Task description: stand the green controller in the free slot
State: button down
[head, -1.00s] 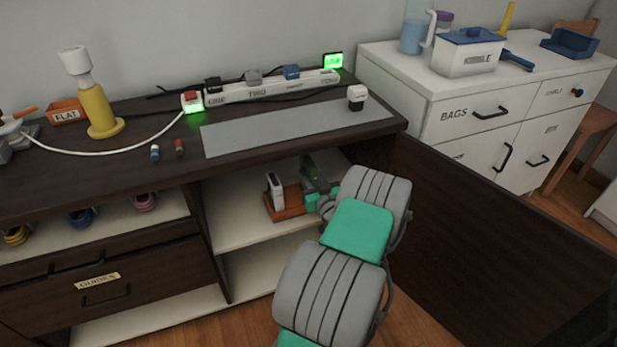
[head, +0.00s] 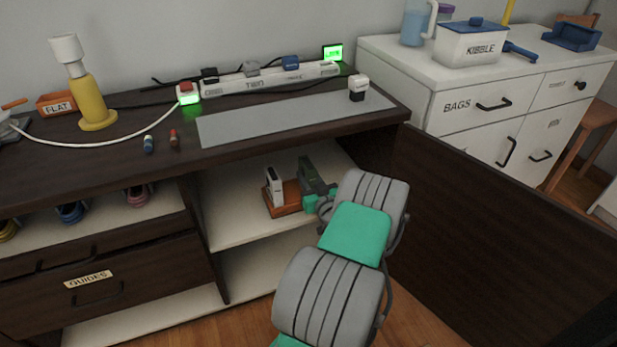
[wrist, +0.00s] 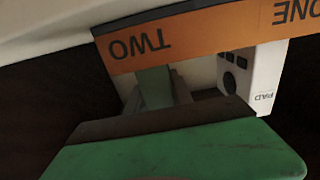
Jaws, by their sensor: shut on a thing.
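An orange-brown rack (head: 283,208) stands on the cabinet's upper inner shelf. Its front edge reads ONE and TWO, upside down, in the wrist view (wrist: 200,35). A white controller marked PAD (head: 273,187) stands at ONE; it also shows in the wrist view (wrist: 262,80). My gripper (head: 316,190) is at the rack's right side, at TWO. In the wrist view my gripper (wrist: 165,100) is shut on the green controller (wrist: 153,88), a narrow green strip at TWO. The rack's front edge hides part of it. I cannot tell whether it touches the slot's bottom.
The cabinet top (head: 180,185) is close above the shelf. An open dark door panel (head: 500,240) stands to the right of my arm. The shelf (head: 235,215) is bare left of the rack. A power strip (head: 265,80) and a grey mat (head: 290,117) lie on top.

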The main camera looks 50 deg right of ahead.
jog(key=shift+r, duration=0.1)
jog(key=c, duration=1.1)
grip_release()
